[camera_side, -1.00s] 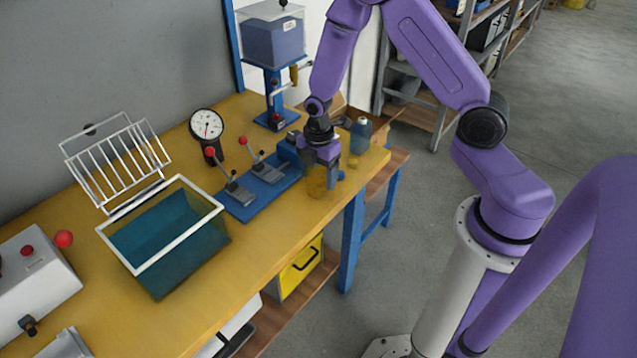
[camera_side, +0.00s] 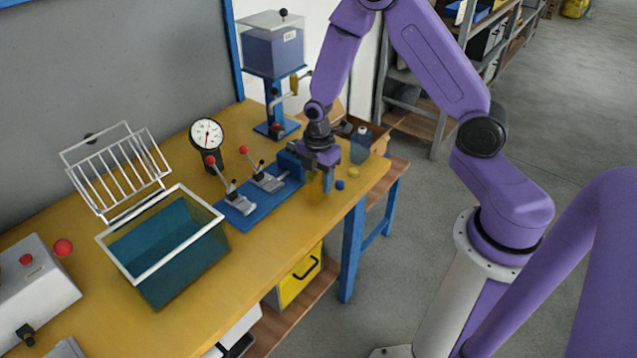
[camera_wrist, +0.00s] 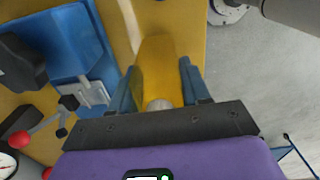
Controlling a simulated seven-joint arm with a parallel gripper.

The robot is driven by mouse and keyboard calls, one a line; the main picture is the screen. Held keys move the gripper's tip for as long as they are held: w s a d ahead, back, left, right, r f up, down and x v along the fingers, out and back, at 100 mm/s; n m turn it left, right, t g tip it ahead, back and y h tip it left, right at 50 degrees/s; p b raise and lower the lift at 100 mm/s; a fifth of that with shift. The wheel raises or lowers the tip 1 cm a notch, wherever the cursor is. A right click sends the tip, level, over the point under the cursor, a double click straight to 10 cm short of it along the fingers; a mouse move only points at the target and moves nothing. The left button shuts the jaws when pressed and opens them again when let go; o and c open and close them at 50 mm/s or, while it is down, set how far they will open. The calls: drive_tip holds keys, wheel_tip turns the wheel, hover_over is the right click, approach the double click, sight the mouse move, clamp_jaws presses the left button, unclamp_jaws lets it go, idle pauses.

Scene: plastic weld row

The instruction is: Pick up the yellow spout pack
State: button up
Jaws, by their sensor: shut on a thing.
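The yellow spout pack (camera_wrist: 157,62) is between the two fingers of my gripper (camera_wrist: 158,85) in the wrist view, with its pale spout end toward the palm. My gripper is shut on it. In the side view my gripper (camera_side: 320,186) points down near the right end of the yellow bench. There the pack (camera_side: 314,190) is mostly hidden by the fingers and blends with the bench top. I cannot tell whether it touches the bench.
A blue fixture with red-knobbed levers (camera_side: 240,205) lies just left of my gripper. A teal tank (camera_side: 170,262) and a dial gauge (camera_side: 207,134) stand further left.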

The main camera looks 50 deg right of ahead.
drive_tip(key=s+r, duration=1.1)
drive_tip(key=s, duration=0.3)
drive_tip(key=shift+a+r, duration=0.2)
drive_tip(key=shift+r, duration=0.15)
drive_tip(key=shift+w, duration=0.1)
